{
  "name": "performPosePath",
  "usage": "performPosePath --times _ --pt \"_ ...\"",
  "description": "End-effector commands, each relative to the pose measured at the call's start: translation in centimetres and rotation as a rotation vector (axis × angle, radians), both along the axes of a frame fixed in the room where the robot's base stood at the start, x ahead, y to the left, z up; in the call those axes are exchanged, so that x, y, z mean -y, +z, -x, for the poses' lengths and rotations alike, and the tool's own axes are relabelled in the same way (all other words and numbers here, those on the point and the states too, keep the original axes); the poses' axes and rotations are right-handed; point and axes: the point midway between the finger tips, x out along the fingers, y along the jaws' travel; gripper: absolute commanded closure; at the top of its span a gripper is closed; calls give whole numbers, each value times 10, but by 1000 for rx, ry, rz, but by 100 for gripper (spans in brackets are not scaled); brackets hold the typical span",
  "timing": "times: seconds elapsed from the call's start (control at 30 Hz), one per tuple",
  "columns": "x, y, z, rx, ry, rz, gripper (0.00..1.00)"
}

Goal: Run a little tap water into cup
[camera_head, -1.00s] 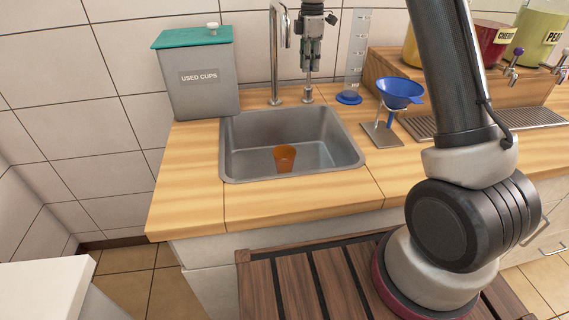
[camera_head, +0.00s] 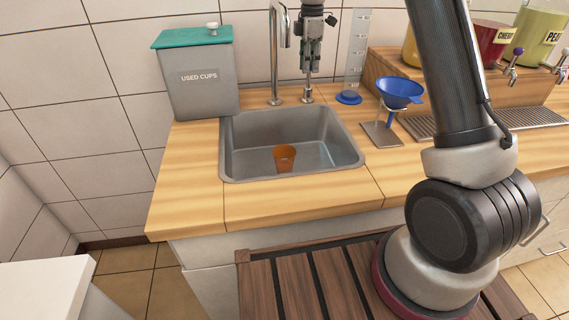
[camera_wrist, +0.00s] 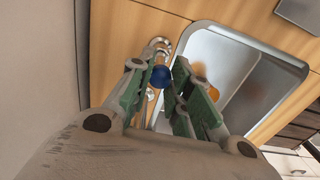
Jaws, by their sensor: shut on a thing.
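An orange cup (camera_head: 285,158) stands upright in the grey sink (camera_head: 240,150). The wrist view shows the cup as a blurred orange shape (camera_wrist: 213,94), partly behind a finger. The metal tap spout (camera_head: 275,50) rises behind the sink. No water stream is discernible. My gripper (camera_head: 306,74) is over the short metal tap post (camera_head: 307,95), right of the spout. In the wrist view my gripper (camera_wrist: 160,80) has its green fingers closed around a blue tap knob (camera_wrist: 160,77). The knob is hidden in the head view.
A grey used-cups bin (camera_head: 197,90) with a teal lid stands left of the sink. A measuring cylinder (camera_head: 352,60) and a blue funnel on a stand (camera_head: 400,92) are to the right, close to my arm. Juice dispensers (camera_head: 495,42) stand farther right.

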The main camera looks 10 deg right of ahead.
Motion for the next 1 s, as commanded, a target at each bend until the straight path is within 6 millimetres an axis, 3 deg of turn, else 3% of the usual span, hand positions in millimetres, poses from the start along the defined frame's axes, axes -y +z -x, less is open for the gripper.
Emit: performPosePath --times 0.37,0.5,0.6,1.0 --pt "1 -1 -17 20 0 0 100" --pt "1 -3 -27 20 0 1 78" --pt "1 -3 -29 20 0 1 68" --pt "1 -2 -29 21 0 1 67"
